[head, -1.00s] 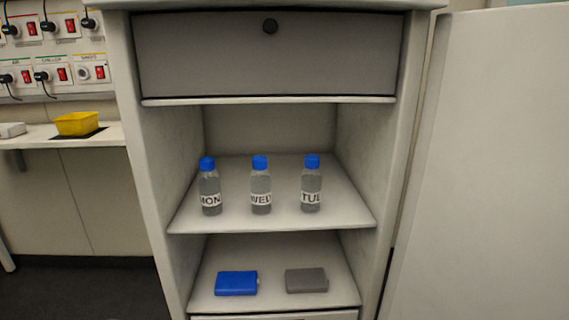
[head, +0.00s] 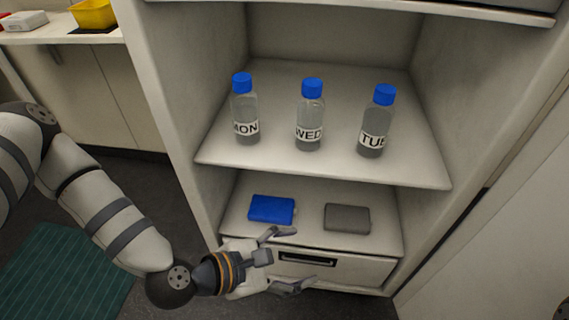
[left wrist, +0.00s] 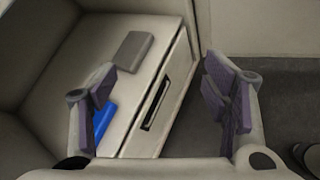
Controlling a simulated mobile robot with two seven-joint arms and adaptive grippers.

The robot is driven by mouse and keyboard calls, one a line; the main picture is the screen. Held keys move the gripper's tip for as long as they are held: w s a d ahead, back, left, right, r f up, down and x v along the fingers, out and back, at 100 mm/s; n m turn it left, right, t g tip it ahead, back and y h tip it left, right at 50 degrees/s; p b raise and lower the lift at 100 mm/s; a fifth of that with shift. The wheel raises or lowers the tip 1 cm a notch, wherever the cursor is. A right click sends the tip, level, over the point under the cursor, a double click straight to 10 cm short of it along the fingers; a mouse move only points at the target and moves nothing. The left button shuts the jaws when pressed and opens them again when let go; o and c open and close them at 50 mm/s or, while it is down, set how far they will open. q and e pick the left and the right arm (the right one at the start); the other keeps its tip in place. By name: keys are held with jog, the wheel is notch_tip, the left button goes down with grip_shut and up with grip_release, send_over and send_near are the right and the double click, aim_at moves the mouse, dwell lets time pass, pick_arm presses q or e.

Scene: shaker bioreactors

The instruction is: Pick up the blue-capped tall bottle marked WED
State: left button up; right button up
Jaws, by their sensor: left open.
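The blue-capped bottle marked WED (head: 310,116) stands upright in the middle of the upper shelf (head: 215,150). The bottle marked MON (head: 244,110) stands to its left and the bottle marked TUE (head: 377,122) to its right, each apart from it. My left gripper (head: 290,259) is open and empty, below the shelf in front of the lower drawer. In the left wrist view the open fingers of my left gripper (left wrist: 158,108) frame the drawer front; no bottle shows there. My right gripper is not in view.
A blue box (head: 271,209) and a grey box (head: 347,218) lie on the lower shelf, with a handled drawer (head: 340,265) below. Cabinet side walls bound the shelves. A yellow bin (head: 93,14) sits on the side counter at upper left.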

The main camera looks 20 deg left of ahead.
pick_arm(q)
jog(key=w+a+r+n+t, duration=0.3)
jog(key=w+a+r+n, duration=0.15)
jog(key=r, duration=0.35)
jog(key=n+t+y+p, duration=0.1)
jog(key=n+t+y, duration=0.1)
jog(key=n+t, duration=0.2)
send_near(301, 116)
jog(key=shift+m, duration=0.25)
jog(key=p+x, duration=0.1)
jog(key=x, duration=1.1)
jog(key=shift+w+d, duration=0.15)
jog(key=shift+w, duration=0.25)
jog(key=c, duration=1.4)
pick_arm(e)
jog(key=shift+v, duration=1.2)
pick_arm(q)
jog(key=shift+c, duration=0.2)
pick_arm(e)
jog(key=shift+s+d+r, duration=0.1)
